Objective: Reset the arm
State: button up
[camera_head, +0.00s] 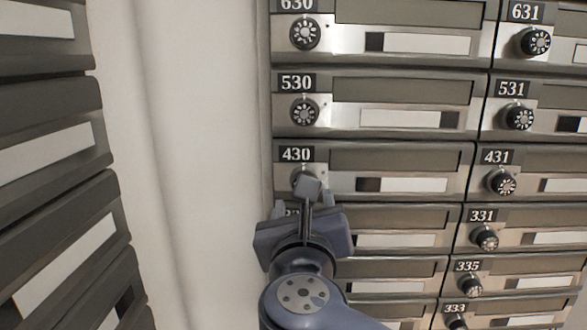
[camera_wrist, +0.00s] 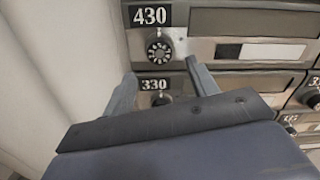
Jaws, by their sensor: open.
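My gripper (camera_wrist: 160,88) is open and empty in the wrist view, its two fingers spread apart and pointing at the mailbox wall. Between and beyond the fingertips is the dial of mailbox 430 (camera_wrist: 159,48), with the dial of mailbox 330 (camera_wrist: 161,98) lower down, partly hidden by my gripper. In the head view my gripper (camera_head: 307,190) is at the bottom centre, in front of mailbox 430 (camera_head: 380,160), and covers most of its dial. Whether a finger touches the dial cannot be told.
Mailbox 530 (camera_head: 400,90) is above, and mailbox 431 (camera_head: 540,157) is to the right. Dials stick out from the fronts. A bare pale wall (camera_head: 195,150) lies left of the boxes. More mailboxes (camera_head: 55,150) stand at the far left. No loose objects show.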

jog(key=shift+s, duration=2.4)
jog(key=w+n+p, duration=1)
jog(key=n, duration=0.7)
jog(key=shift+w+d+r+p, duration=0.2)
jog(key=shift+w+p, duration=0.15)
jog(key=shift+p, duration=0.05)
